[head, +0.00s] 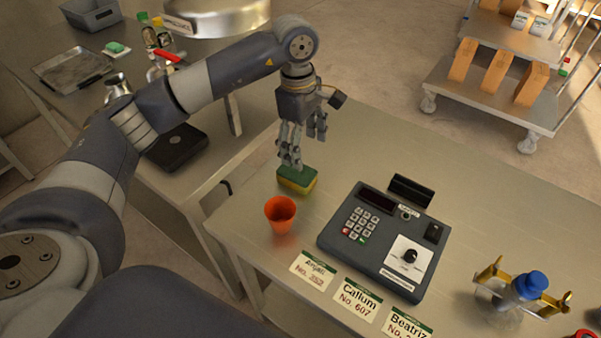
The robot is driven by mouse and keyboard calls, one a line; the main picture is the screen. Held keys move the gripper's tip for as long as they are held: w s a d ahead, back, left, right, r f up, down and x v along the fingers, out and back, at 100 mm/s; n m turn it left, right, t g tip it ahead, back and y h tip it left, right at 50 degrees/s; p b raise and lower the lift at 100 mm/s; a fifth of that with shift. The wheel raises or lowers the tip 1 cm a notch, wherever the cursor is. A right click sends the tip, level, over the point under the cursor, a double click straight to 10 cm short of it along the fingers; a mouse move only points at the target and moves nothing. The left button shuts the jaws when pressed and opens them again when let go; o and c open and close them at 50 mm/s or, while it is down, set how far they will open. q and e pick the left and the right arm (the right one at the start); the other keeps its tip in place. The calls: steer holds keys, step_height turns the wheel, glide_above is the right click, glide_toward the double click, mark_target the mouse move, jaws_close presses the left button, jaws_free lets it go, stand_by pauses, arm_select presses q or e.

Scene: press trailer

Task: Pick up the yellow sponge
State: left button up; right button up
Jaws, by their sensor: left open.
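The yellow sponge (297,186) has a green top layer and lies flat on the metal table, near its left edge. My left gripper (304,160) points down just above the sponge, with its fingers apart and one finger close to the sponge's top at its left end. I cannot tell whether that finger touches it. Nothing shows between the fingers. My right gripper is not in view.
An orange cup (280,214) stands just in front of the sponge. A grey card terminal (385,240) sits to the right, with name cards (357,298) before it. A blue-capped jar (522,290) stands at the lower right.

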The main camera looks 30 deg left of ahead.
mark_target(297, 171)
arm_select(q)
steer(key=shift+a+f+y, duration=0.15)
steer(key=shift+a+y, duration=0.35)
steer(key=shift+a, duration=0.7)
step_height(297, 171, down, 4)
steer(key=shift+r+p, duration=0.15)
steer(key=shift+p, duration=0.45)
steer(key=shift+f, duration=0.35)
steer(key=f, duration=0.1)
steer(key=f+p, duration=0.1)
steer(key=f, duration=0.1)
steer(key=f+p, duration=0.1)
steer(key=shift+s+d+f, duration=0.1)
steer(key=shift+d+f, duration=0.2)
steer(key=shift+f, duration=0.4)
steer(key=c, duration=0.8)
